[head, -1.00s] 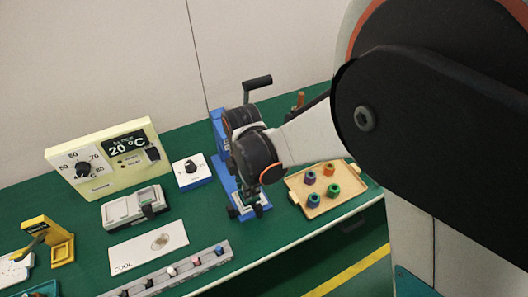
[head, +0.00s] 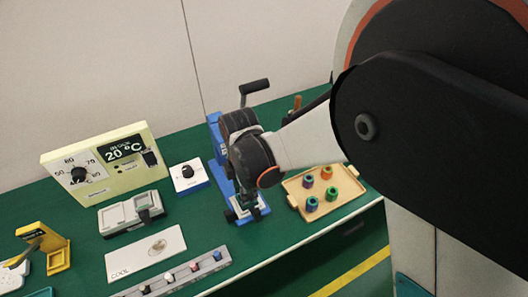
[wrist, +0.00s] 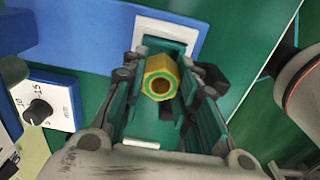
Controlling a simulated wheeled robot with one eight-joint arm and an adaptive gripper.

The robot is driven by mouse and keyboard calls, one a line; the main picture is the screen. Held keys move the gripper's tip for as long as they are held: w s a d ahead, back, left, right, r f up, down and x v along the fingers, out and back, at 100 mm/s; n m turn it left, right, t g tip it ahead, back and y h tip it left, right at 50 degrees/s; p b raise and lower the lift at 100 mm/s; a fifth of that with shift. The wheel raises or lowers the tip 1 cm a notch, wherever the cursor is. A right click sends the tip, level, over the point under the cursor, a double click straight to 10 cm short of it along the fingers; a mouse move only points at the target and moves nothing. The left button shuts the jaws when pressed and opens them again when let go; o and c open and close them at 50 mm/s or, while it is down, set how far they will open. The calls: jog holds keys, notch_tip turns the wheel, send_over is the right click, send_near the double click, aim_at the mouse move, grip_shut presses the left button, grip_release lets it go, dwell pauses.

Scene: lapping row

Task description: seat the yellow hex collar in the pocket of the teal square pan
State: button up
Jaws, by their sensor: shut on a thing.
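The yellow hex collar (wrist: 160,80) is between my gripper's fingers (wrist: 163,92) in the wrist view, its round hole facing the camera. My gripper is shut on it. Beyond the collar, a teal square (wrist: 176,47), apparently the pan, shows on a white plate; the collar and fingers hide part of it, and its pocket is not clear. In the head view my gripper (head: 246,202) is low over the base of the blue press; the collar cannot be made out there. I cannot tell whether collar and pan touch.
The blue press (head: 216,130) with a black crank stands right behind my gripper. A tan tray (head: 338,198) with several coloured collars is to the right. A dial box (head: 188,175), a grey rail (head: 185,275) and a white COOL plate (head: 145,253) are to the left.

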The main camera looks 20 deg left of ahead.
jog(key=shift+f+b, duration=0.75)
jog(key=shift+f, duration=0.05)
dwell(0.5)
jog(key=o, duration=1.1)
notch_tip(320, 180, up, 8)
jog(key=shift+f, duration=0.25)
